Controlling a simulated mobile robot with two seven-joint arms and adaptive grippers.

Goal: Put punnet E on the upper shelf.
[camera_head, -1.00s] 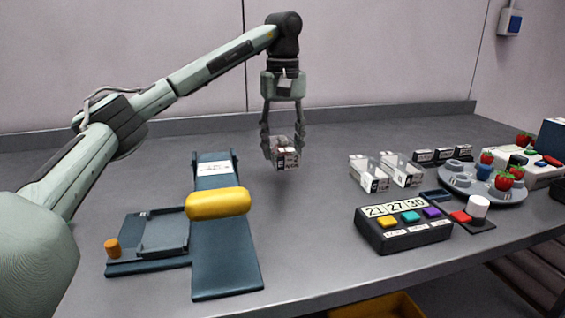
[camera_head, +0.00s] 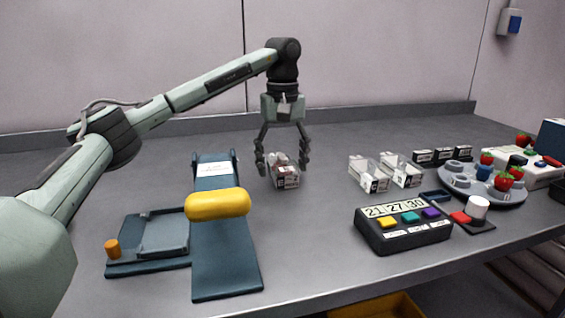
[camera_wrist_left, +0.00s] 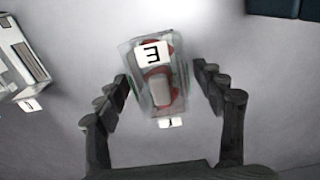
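Punnet E (camera_head: 284,175), a small clear box with red berries and a white label, sits on the grey bench in the middle of the head view. In the left wrist view punnet E (camera_wrist_left: 157,82) shows the letter E on its top, upside down. My left gripper (camera_head: 283,163) points down over it with its fingers spread, one on each side. In the left wrist view the left gripper (camera_wrist_left: 162,90) is open around the punnet; whether a finger still touches it is hard to tell. I cannot make out an upper shelf. My right gripper is not in view.
A blue stand with a yellow roller (camera_head: 218,203) and a tray (camera_head: 163,232) is at left. Two clear punnets (camera_head: 368,178) (camera_head: 408,172) stand at right, behind a button box (camera_head: 402,226). A round grey carousel (camera_head: 480,188) is farther right. The bench behind the gripper is clear.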

